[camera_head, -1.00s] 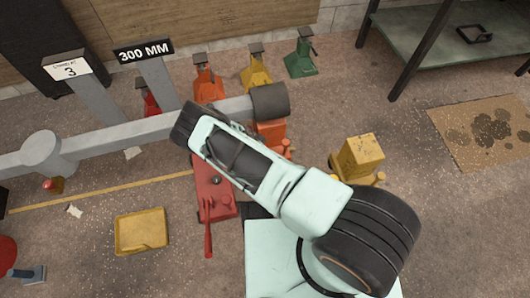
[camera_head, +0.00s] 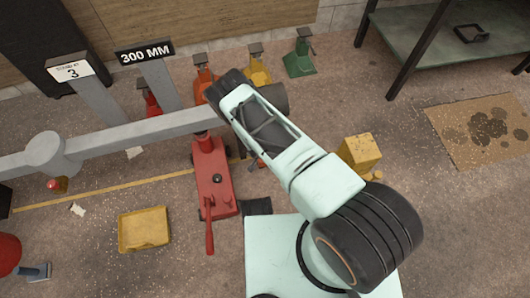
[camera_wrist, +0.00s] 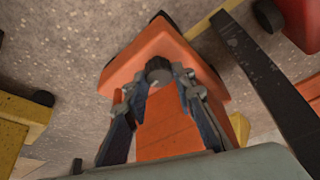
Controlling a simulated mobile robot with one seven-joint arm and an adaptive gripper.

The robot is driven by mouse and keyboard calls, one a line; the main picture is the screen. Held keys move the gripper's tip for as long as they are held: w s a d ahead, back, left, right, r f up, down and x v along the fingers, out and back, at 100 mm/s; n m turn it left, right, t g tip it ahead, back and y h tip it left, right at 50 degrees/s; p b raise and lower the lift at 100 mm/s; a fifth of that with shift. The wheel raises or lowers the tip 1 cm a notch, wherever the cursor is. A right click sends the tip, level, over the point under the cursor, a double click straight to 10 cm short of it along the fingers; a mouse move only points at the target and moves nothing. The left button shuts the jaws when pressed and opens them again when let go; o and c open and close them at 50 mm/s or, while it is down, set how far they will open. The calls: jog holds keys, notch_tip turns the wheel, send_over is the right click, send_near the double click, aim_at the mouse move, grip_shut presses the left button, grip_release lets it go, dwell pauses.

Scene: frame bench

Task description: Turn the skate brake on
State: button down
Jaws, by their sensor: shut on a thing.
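In the wrist view an orange wheeled skate (camera_wrist: 162,38) lies on the floor below my gripper. A dark round knob (camera_wrist: 159,72) stands up from its top, between the fingertips. My gripper (camera_wrist: 157,84) has one finger on each side of this knob and is shut on it. The knob's brake setting cannot be read. In the head view my arm covers almost all of the orange skate and the gripper. A yellow skate (camera_head: 357,155) stands to the right, partly behind my arm.
A red trolley jack (camera_head: 213,175) stands close on the left. A grey beam (camera_head: 150,138) runs over the floor behind it. Several coloured stands, including a green one (camera_head: 300,58), line the back. A yellow tray (camera_head: 143,229) lies at the left front. Open floor lies right.

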jog(key=shift+w, duration=0.1)
dwell(0.3)
jog(key=c, duration=1.9)
grip_release()
jog(key=shift+r, duration=0.1)
jog(key=v, duration=1.2)
